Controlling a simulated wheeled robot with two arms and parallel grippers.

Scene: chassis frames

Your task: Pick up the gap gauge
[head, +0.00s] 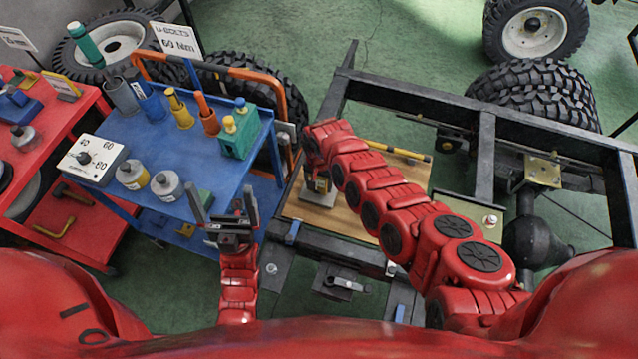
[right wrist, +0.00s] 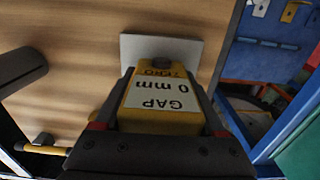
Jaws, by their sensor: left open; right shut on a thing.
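The gap gauge (right wrist: 160,98) is a yellow block with a white label reading "GAP 0 mm" in the right wrist view. My right gripper (right wrist: 158,125) is shut on it, one finger on each side. In the head view the gauge (head: 321,184) shows small and dark yellow below the end of my right arm, over a pale grey plate (head: 318,199) on the wooden board. I cannot tell whether the gauge touches the plate. My left gripper (head: 224,212) is open and empty near the front right corner of the blue cart.
The wooden board (head: 350,217) lies on a black chassis frame (head: 486,150). A yellow-and-black bar (head: 398,151) lies behind my right arm. The blue cart (head: 160,150) at left carries cups, bottles and a dial box (head: 92,160). A red cart (head: 75,120) stands farther left.

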